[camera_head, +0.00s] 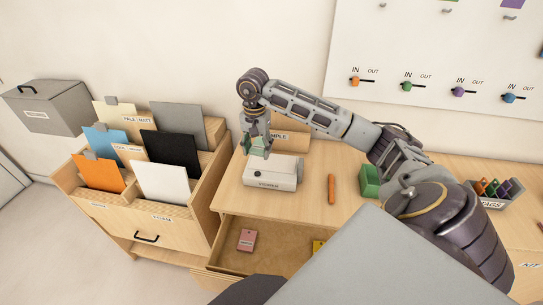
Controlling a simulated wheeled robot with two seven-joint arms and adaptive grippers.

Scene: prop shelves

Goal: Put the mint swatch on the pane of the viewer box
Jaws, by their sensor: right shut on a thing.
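The viewer box (287,181) is a low white box with a dark label on its front, standing on the wooden cabinet top. My right gripper (257,143) points down just above the left part of the box. It is shut on the small pale green mint swatch (258,151), which is partly hidden by the fingers. I cannot tell whether the swatch touches the box, and the pane is hard to make out. My left gripper is not in view.
A wooden holder with a SAMPLE label (290,135) stands behind the box. An orange stick (331,189) and a green block (369,187) lie to the right. Below, an open drawer (275,252) holds a pink tag (247,240) and a yellow item (318,246). A card rack (150,214) stands left.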

